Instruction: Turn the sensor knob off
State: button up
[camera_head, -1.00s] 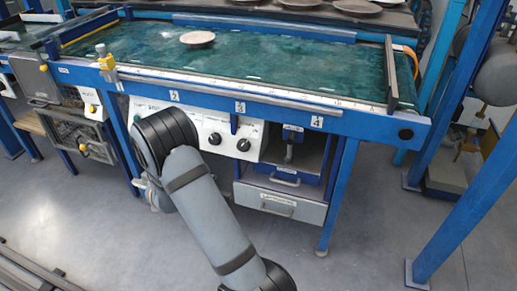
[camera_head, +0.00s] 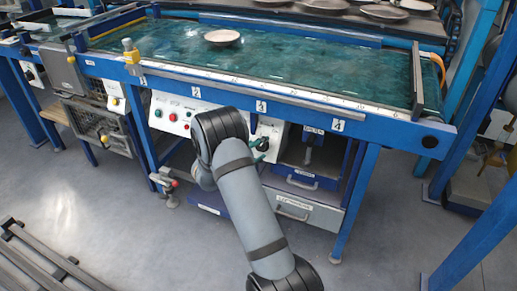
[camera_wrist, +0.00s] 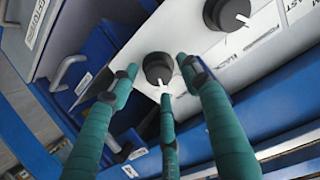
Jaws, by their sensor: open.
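In the wrist view a black round knob (camera_wrist: 158,68) with a white pointer sits on a white panel. A second black knob (camera_wrist: 228,14) with a white pointer is at the upper right. I cannot read which label names the sensor knob. My gripper (camera_wrist: 160,82) has teal fingers, spread open around the first knob. Fingertips are close to its sides and lower edge; I cannot tell if they touch. In the head view my gripper (camera_head: 257,152) shows partly beside my arm, at the right knob (camera_head: 262,142). The other knob is hidden behind my arm there.
The blue bench (camera_head: 330,113) overhangs the panel. Drawers (camera_head: 303,208) stand right of the panel, and a red-and-green button panel (camera_head: 170,114) is at left. A plate (camera_head: 222,37) lies on the green surface above. The floor in front is open.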

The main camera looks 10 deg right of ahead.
jog(key=shift+w+d+f, duration=0.2)
jog(key=shift+w+d, duration=0.05)
jog(key=shift+w, duration=0.1)
jog(key=shift+r, duration=0.1)
jog(key=c, duration=1.1)
